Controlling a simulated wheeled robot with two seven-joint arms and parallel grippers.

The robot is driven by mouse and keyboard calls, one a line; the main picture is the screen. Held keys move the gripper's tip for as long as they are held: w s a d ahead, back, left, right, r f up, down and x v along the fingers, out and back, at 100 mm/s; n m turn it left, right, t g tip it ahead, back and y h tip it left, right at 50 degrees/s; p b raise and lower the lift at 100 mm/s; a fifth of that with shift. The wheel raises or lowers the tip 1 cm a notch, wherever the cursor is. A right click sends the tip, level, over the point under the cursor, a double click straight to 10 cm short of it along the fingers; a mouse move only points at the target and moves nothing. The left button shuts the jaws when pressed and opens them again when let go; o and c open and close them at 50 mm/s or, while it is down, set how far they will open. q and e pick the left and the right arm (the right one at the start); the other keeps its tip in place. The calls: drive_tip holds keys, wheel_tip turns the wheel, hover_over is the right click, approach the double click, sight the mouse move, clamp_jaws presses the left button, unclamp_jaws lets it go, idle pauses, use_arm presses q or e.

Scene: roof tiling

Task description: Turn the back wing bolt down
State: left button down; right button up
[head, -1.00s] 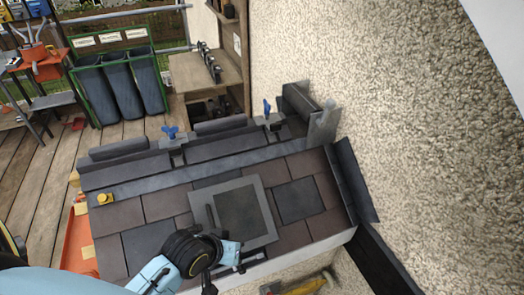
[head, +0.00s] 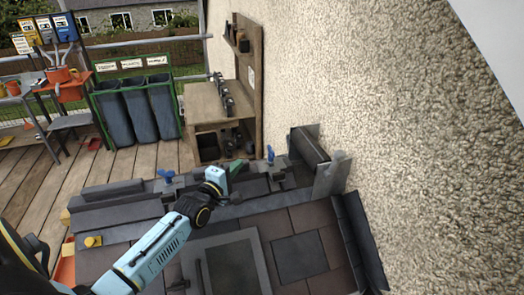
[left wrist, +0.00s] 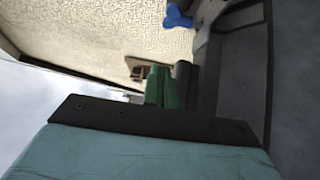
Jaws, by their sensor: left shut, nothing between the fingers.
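Two blue wing bolts stand on grey clamp plates along the roof ridge. One wing bolt (head: 166,176) is on the left, the other (head: 270,153) on the right near the wall. The pictures do not settle which is the back one. My left gripper (head: 236,169) is shut and empty between them, just left of the right bolt and apart from it. Its green fingertips (left wrist: 161,87) show in the left wrist view, with one blue wing bolt (left wrist: 178,17) beyond them at the top. My right gripper is not in view.
The rough plaster wall (head: 400,130) closes off the right side. An upright metal flashing (head: 328,178) stands where ridge and wall meet. A skylight frame (head: 258,270) lies in the roof tiles below my arm. A wooden workbench (head: 205,105) and blue bins (head: 160,108) stand behind.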

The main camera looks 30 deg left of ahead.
sight(271, 154)
use_arm(q)
drive_tip(key=w, duration=0.7)
drive_tip(key=shift+w+a+r, duration=0.1)
drive_tip(key=shift+w+a, duration=0.2)
drive_tip(key=shift+a, duration=0.05)
drive_tip(key=shift+w+d+p, duration=0.5)
drive_tip(key=shift+w+d, duration=0.4)
drive_tip(key=shift+w, duration=0.05)
drive_tip(key=shift+w+d, duration=0.45)
drive_tip(key=shift+d, duration=0.05)
